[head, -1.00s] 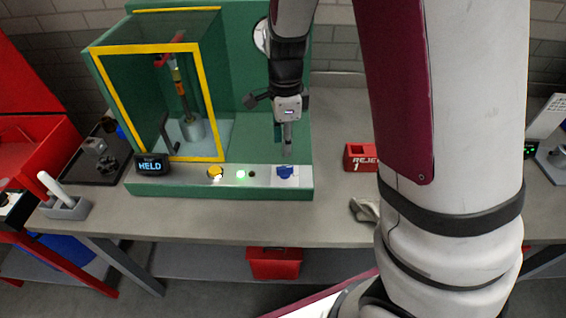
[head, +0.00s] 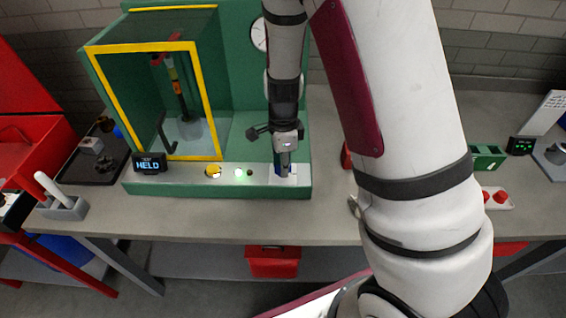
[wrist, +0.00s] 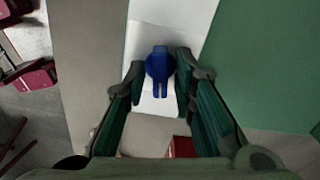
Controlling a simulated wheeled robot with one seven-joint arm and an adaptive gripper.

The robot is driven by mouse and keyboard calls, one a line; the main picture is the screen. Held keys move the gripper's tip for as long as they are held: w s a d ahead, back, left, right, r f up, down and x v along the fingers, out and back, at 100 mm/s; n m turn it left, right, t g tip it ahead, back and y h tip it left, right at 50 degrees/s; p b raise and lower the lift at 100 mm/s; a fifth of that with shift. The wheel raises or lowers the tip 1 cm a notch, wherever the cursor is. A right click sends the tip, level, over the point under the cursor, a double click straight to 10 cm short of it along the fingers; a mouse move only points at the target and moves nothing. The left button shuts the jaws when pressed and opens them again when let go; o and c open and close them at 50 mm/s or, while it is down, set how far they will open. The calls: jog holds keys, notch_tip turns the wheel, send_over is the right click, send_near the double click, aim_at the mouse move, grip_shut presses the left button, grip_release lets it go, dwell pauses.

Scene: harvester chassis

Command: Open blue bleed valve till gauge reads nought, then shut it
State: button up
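The blue bleed valve (wrist: 158,70) is a small knob with a two-pronged handle on a white plate (wrist: 150,104). In the wrist view it lies between the two fingertips of my gripper (wrist: 160,74), with a gap showing on the right; touch on the left is hard to tell. The fingers are apart. In the head view my gripper (head: 283,170) points down at the right end of the green rig's front ledge and mostly hides the valve. The round white gauge (head: 258,36) on the back panel is partly covered by my arm; its reading is illegible.
The green rig (head: 215,190) has a yellow-framed guard (head: 207,100), a display (head: 150,164) reading HELD, a yellow button (head: 213,171) and a lit green lamp (head: 239,172). A red bin (head: 346,156) sits right of it, mostly behind my arm. Bench front between is clear.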

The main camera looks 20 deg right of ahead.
grip_shut()
jog(key=shift+n, duration=0.5)
jog(key=n, duration=0.2)
jog(key=shift+n, duration=0.4)
jog(key=n, duration=0.3)
jog(key=shift+n+p, duration=0.35)
jog(key=shift+n, duration=0.05)
jog(key=n, duration=0.4)
jog(key=shift+n, duration=2)
jog(key=shift+r, duration=0.1)
jog(key=shift+o, duration=2.1)
grip_release()
